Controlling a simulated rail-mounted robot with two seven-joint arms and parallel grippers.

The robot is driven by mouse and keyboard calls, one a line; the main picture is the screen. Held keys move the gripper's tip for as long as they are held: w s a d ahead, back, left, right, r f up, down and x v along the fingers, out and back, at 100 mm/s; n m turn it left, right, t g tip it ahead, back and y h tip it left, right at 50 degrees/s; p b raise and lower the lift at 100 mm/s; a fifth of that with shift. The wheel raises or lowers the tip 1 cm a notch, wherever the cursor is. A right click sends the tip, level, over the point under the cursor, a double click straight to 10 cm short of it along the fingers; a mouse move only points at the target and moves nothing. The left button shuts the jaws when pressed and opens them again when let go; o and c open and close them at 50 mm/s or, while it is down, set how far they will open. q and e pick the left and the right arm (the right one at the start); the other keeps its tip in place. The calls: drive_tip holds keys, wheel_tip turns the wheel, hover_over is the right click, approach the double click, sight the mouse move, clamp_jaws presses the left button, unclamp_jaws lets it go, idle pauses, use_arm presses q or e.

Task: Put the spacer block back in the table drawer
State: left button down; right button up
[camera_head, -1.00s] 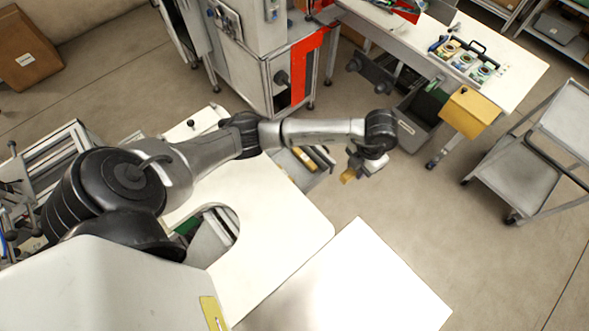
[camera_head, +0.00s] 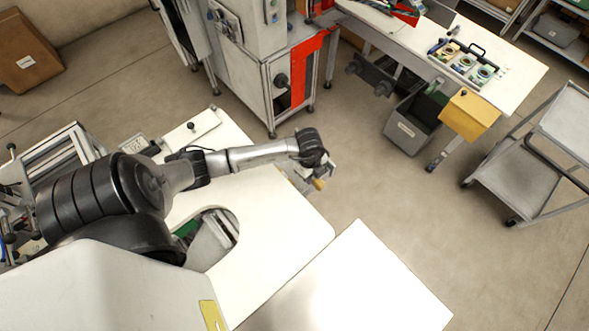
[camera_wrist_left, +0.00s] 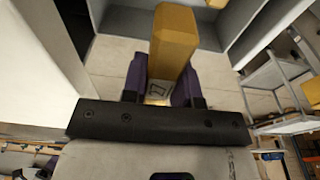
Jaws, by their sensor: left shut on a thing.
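The spacer block is a yellow-ochre bar. In the left wrist view the block (camera_wrist_left: 176,38) stands out between the purple fingers of my left gripper (camera_wrist_left: 162,82), which is shut on it. In the head view the block (camera_head: 319,184) shows small below my left gripper (camera_head: 323,174), just off the far edge of the white table (camera_head: 270,215). A grey open drawer (camera_wrist_left: 128,24) lies beyond the block in the wrist view. In the head view my arm and the table edge mostly hide the drawer. My right gripper is out of view.
A second white surface (camera_head: 350,285) adjoins the table at the lower right. A machine cabinet (camera_head: 295,75) with a red panel stands behind. A grey bin (camera_head: 410,128), a yellow box (camera_head: 469,113) and a grey cart (camera_head: 515,180) stand to the right. The floor between is clear.

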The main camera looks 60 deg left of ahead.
use_arm(q)
drive_tip(key=a+f, duration=0.1)
drive_tip(key=a, duration=0.2)
drive_tip(key=s+a+f, duration=0.1)
drive_tip(key=a+f, duration=0.1)
drive_tip(key=a, duration=0.1)
drive_tip(key=a+f, duration=0.2)
drive_tip(key=shift+s+a+f, duration=0.1)
drive_tip(key=shift+s+a, duration=0.1)
drive_tip(key=shift+a, duration=0.2)
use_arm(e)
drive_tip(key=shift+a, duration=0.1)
use_arm(q)
drive_tip(key=shift+f, duration=2.05)
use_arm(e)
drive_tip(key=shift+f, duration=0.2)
use_arm(q)
drive_tip(key=shift+f, duration=0.1)
